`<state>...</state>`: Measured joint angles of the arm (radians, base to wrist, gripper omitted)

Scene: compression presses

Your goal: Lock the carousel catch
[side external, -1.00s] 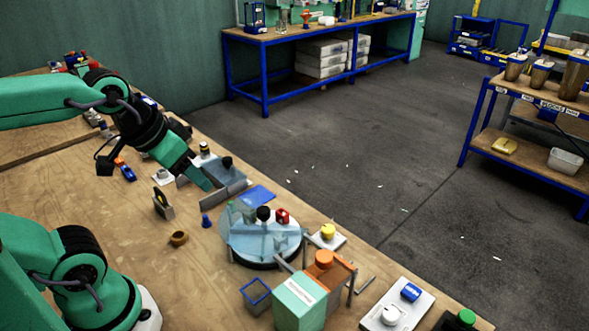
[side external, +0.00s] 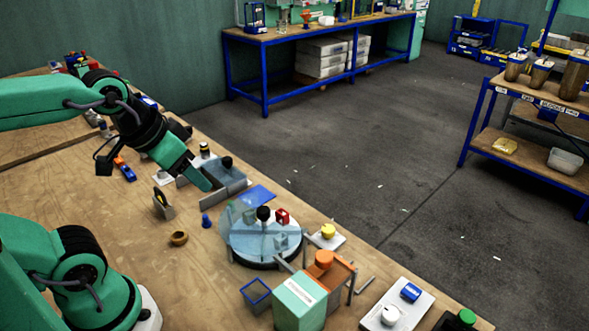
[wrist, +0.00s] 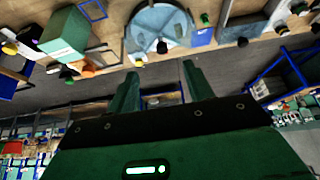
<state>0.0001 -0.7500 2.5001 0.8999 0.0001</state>
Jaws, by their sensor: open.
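The round carousel (side external: 240,243) stands on the wooden bench with a clear bluish cover, a black knob (side external: 263,213) and a small red block (side external: 282,216) on top. It also shows upside down at the top of the wrist view (wrist: 150,22). I cannot make out which part is the catch. A yellow knob (side external: 328,231) on a white plate sits just right of the carousel. My gripper (side external: 205,182) is open and empty, above the bench left of and behind the carousel, apart from it. Both fingers show in the wrist view (wrist: 160,72).
A grey open bin (side external: 230,187) stands close beside my gripper, and a flat blue panel (side external: 260,195) lies between it and the carousel. A pale green box (side external: 298,302) and an orange-capped stand (side external: 325,262) are at the front. The bench's left part is mostly clear.

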